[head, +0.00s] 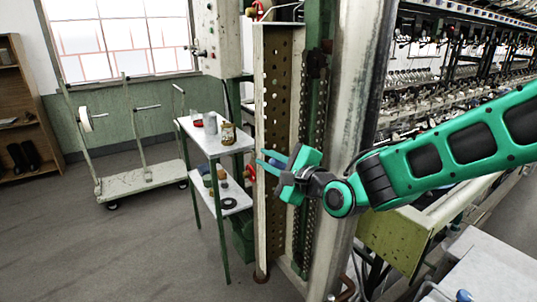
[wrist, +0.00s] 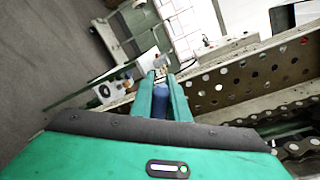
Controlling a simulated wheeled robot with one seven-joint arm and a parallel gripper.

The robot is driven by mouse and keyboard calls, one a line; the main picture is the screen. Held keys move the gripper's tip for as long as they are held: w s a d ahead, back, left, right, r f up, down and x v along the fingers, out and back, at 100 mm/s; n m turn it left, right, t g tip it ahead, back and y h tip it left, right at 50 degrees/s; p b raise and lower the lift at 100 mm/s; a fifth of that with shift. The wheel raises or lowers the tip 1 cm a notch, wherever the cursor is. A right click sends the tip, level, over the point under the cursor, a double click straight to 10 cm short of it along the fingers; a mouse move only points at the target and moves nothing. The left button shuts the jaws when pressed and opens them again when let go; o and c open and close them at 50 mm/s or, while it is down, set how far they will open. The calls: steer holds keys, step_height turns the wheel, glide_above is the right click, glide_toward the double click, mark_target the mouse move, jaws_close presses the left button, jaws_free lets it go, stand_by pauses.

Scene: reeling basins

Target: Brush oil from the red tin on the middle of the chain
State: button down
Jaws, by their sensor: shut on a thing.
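My gripper (head: 268,161) points left, in front of the perforated metal panel. In the wrist view its two green fingers (wrist: 161,92) are shut on a blue handle (wrist: 160,104), which seems to be the brush's; a pale tip shows beyond them. The bristles and any oil on them are too small to make out. A chain (wrist: 301,149) with dark links runs at the lower right of the wrist view, apart from the fingers. In the head view a dark chain-like strip (head: 317,115) runs upright beside the panel. A small red thing (head: 196,122), perhaps the tin, sits on the small table's top.
The white-topped table (head: 215,148) with green legs stands left of my gripper, holding a grey can (head: 210,123) and an amber jar (head: 228,134). The perforated panel (head: 272,120) and a thick post (head: 352,90) stand close to my arm. A trolley (head: 135,184) is farther left; floor between is clear.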

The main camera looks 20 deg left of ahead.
step_height(320, 180, down, 8)
steer(key=shift+w, duration=0.15)
stand_by(1.1)
steer(key=shift+r, duration=0.1)
steer(key=shift+r, duration=6.85)
step_height(320, 180, down, 7)
steer(key=shift+f, duration=0.15)
step_height(320, 180, down, 7)
steer(key=shift+r, duration=0.2)
